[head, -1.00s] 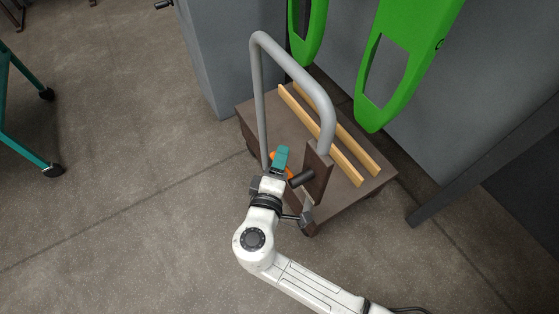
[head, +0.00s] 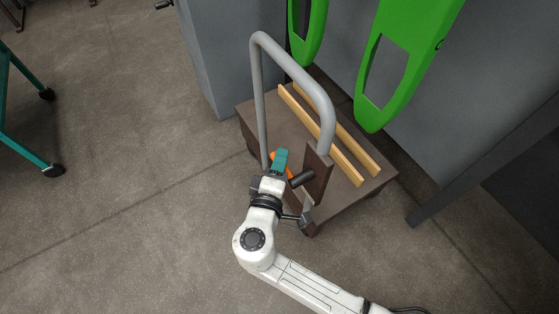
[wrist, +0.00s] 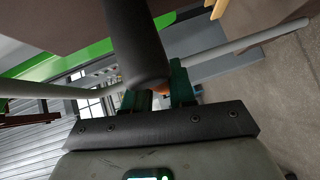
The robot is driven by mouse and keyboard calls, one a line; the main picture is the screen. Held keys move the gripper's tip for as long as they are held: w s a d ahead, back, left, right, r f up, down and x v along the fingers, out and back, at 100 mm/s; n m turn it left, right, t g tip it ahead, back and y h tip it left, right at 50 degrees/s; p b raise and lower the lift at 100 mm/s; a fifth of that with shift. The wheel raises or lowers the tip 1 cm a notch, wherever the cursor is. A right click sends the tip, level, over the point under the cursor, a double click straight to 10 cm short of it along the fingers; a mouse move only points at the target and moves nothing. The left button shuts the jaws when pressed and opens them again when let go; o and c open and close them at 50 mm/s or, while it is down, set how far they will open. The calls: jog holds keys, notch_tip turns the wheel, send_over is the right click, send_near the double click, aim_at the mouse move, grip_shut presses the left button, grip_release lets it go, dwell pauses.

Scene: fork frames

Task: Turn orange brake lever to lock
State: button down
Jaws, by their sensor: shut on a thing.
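The orange brake lever (head: 273,156) shows only in small pieces beside my gripper, low at the near side of a cart. My gripper (head: 281,159) has teal fingers, which cover most of the lever in the head view. In the wrist view the teal fingers (wrist: 158,92) stand close together with a bit of orange (wrist: 160,94) between them, so my gripper is shut on the lever. A dark cylindrical grip (head: 301,178) sits right beside my fingers; it hides part of them in the wrist view (wrist: 135,45). The lever's exact angle is hidden.
The cart has a brown deck (head: 260,110), a grey tube handle (head: 290,65) arching over my gripper, and a brown upright block (head: 317,172) on the right. Two wooden strips (head: 340,150) lie on the deck. A grey cabinet (head: 215,60) stands behind.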

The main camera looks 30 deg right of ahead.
jog(key=shift+p, duration=0.45)
jog(key=shift+f+n+g+p, duration=0.1)
jog(key=shift+n+g+p, duration=0.4)
jog(key=shift+p, duration=0.5)
jog(key=g+p, duration=0.1)
jog(key=p, duration=0.1)
jog(key=f+n+y+p, duration=0.1)
jog(key=p, duration=0.1)
jog(key=shift+s+g, duration=0.2)
jog(key=shift+g, duration=0.2)
jog(key=s+f+n+g+y+p, duration=0.1)
jog(key=s+f+n+g+p, duration=0.3)
jog(key=g+p, duration=0.6)
jog(key=shift+s+f+n+g+y+p, duration=0.35)
jog(key=shift+s+n+p, duration=0.45)
jog(key=shift+n, duration=0.3)
jog(key=shift+f, duration=0.1)
jog(key=c, duration=1)
grip_release()
jog(key=shift+c, duration=0.2)
